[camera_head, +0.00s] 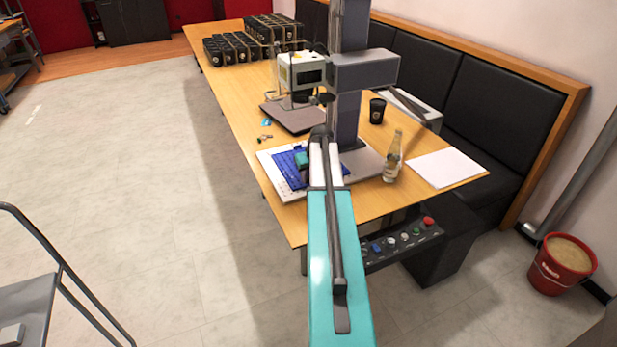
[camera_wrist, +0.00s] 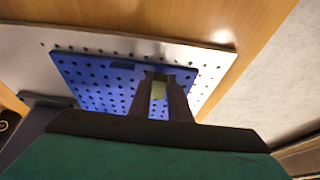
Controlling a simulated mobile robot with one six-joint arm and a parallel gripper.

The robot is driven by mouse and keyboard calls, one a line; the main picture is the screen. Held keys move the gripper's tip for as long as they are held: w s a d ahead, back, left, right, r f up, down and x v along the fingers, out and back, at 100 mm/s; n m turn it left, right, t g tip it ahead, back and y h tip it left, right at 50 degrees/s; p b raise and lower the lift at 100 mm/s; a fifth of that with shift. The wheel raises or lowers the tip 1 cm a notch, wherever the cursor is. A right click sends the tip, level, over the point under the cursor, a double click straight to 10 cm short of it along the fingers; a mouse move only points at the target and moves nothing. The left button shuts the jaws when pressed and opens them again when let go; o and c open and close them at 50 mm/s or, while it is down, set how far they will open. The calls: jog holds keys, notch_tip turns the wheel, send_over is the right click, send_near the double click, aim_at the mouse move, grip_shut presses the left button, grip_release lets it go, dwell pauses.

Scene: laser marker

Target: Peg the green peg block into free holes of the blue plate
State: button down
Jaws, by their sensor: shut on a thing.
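The blue plate (camera_head: 283,164) is a flat panel with rows of round holes, lying on a white perforated board (camera_head: 268,160) at the near end of the table. In the wrist view the blue plate (camera_wrist: 95,85) fills the middle left. My gripper (camera_wrist: 161,82) is over the plate's right part in that view, shut on the green peg block (camera_wrist: 159,90), of which only a small part shows between the fingers. Its pegs are hidden, and I cannot tell whether it touches the plate.
A grey upright column machine (camera_head: 345,110) stands just behind the plate. A glass bottle (camera_head: 393,158), a black cup (camera_head: 377,110) and white paper (camera_head: 445,168) are to the right. Small metal parts (camera_head: 265,137) lie left of the machine. Black boxes (camera_head: 235,47) fill the far end.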

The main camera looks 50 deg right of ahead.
jog(key=shift+f, duration=0.5)
dwell(0.5)
jog(key=c, duration=1.6)
grip_release()
jog(key=shift+o, duration=0.2)
jog(key=shift+s+b, duration=0.1)
jog(key=shift+b, duration=0.2)
jog(key=b+v, duration=0.2)
jog(key=v, duration=1.2)
